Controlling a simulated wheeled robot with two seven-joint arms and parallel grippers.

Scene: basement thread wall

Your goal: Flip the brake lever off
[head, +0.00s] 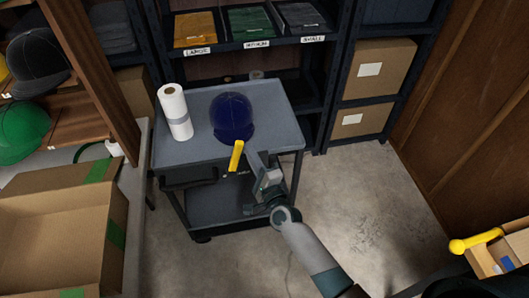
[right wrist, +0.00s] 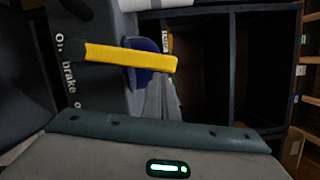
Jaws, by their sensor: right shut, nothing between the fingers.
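The yellow brake lever (head: 236,156) sticks up at the front edge of the grey cart (head: 185,154). In the right wrist view the yellow lever (right wrist: 130,58) lies across the picture, running right from a dark pivot. White lettering with the word "brake" shows on the dark panel beside it. My right gripper (head: 252,156) is shut and empty, just right of the lever in the head view. In the right wrist view its fingers (right wrist: 161,95) are close to the lever's free end; I cannot tell whether they touch. My left gripper is out of view.
A dark blue cap (head: 230,116) and a white roll (head: 175,112) stand on the cart top. Shelves with labelled bins (head: 250,22) are behind. An open cardboard box (head: 60,235) is at left, another box (head: 498,255) at right. The floor (head: 365,195) right of the cart is clear.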

